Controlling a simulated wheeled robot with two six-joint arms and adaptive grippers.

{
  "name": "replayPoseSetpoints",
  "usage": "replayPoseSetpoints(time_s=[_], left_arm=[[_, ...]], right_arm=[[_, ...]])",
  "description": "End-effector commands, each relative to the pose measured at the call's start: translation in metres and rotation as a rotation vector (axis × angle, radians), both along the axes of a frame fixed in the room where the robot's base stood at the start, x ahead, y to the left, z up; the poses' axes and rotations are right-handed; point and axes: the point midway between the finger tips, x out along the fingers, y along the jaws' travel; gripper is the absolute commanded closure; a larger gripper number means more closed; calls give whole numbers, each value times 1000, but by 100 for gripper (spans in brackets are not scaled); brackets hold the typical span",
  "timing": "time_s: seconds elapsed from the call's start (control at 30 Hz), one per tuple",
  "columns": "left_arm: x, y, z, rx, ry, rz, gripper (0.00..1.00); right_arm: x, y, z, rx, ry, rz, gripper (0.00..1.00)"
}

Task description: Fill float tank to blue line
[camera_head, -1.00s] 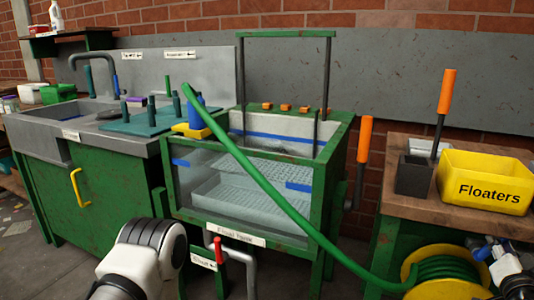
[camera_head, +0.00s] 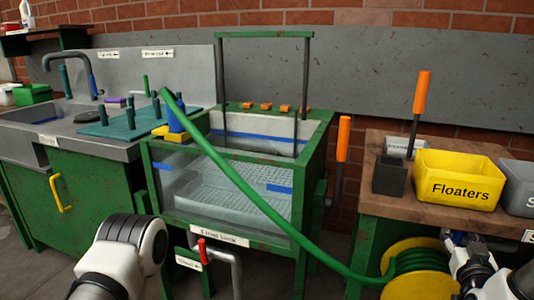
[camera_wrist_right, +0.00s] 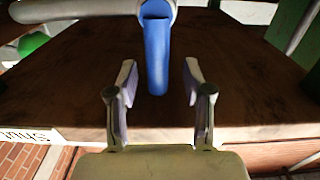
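The float tank (camera_head: 200,232) is a green-framed box with clear walls, blue marks on its front and a blue line (camera_head: 245,134) inside. A white perforated tray shows in it; I cannot tell the water level. A green hose (camera_head: 270,212) runs from a yellow reel (camera_head: 398,250) across the tank front to a blue nozzle (camera_head: 175,113) at its left rim. In the right wrist view, my right gripper (camera_wrist_right: 160,88) is open, with a blue handle (camera_wrist_right: 157,50) on a grey pipe just beyond and between its fingertips. My left gripper is out of view.
A red-handled drain valve (camera_head: 202,250) is under the tank. The wooden bench (camera_head: 377,205) on the right carries a yellow Floaters bin (camera_head: 455,170) and a dark block (camera_head: 389,174). A sink (camera_head: 30,120) stands at left.

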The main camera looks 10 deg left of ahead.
Motion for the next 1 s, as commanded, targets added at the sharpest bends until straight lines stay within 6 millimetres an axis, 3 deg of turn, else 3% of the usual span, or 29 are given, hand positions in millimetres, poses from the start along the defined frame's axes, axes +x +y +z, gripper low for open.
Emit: replayPoseSetpoints(time_s=[0.37, 1.0], left_arm=[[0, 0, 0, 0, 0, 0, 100], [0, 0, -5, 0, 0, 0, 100]], right_arm=[[-5, 1, 0, 3, -1, -1, 38], [-75, 18, 0, 4, -2, -1, 38]])
